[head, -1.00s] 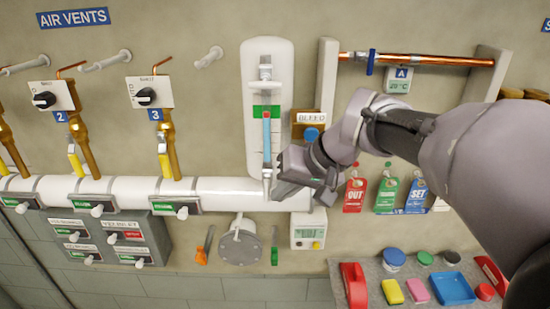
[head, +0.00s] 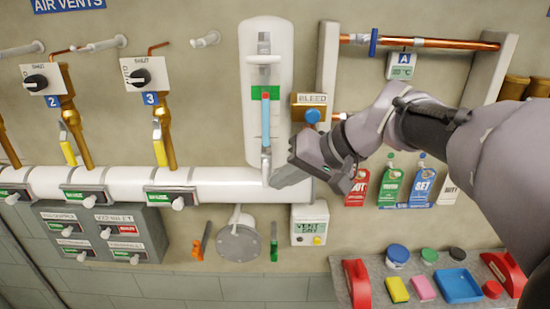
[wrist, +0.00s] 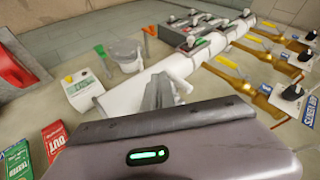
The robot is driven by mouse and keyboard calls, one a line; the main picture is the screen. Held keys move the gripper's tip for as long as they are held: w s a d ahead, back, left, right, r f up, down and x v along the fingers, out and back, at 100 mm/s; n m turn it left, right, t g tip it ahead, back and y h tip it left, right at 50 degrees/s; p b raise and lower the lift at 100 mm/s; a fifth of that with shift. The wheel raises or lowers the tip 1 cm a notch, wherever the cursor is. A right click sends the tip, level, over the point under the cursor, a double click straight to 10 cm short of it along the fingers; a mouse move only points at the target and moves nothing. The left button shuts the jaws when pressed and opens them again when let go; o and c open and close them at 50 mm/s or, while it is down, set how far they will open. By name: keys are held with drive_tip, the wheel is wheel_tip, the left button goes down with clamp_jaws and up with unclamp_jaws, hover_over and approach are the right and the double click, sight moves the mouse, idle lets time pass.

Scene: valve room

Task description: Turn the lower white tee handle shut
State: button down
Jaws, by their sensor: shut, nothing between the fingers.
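The white sight gauge (head: 248,130) stands upright on the wall, with a red-tipped blue tube over a green band. Its upper white tee handle (head: 263,59) lies crosswise. The lower white tee handle (head: 265,166) is at the foot of the tube, just above the white pipe, and looks upright; my gripper partly covers it. My gripper (head: 275,180) is shut and empty, its tips at the right side of that handle. In the wrist view, the shut fingers (wrist: 159,92) are close beside the white handle (wrist: 180,70); I cannot tell whether they touch.
The white pipe (head: 225,184) runs left with labelled valves. A blue bleed knob (head: 312,116) is just above my gripper. A display box (head: 310,225) is below, and red, green and blue tags (head: 390,187) hang to the right. A shelf (head: 425,265) holds several items.

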drive_tip(key=f+m+t+y+b, duration=0.1)
drive_tip(key=y+b, duration=0.2)
drive_tip(key=b, duration=0.6)
drive_tip(key=a+f+m+t+y+b, duration=0.1)
drive_tip(key=y+b, duration=0.3)
drive_tip(key=b, duration=0.6)
drive_tip(key=a+f+m+t+y+b, duration=0.1)
drive_tip(key=y+b, duration=0.3)
drive_tip(key=b, duration=0.6)
drive_tip(key=shift+a+f+m+t, duration=0.1)
drive_tip(key=shift+a+m+t, duration=0.05)
drive_tip(key=shift+m+t, duration=0.4)
drive_tip(key=shift+a+b, duration=0.1)
drive_tip(key=shift+b, duration=0.2)
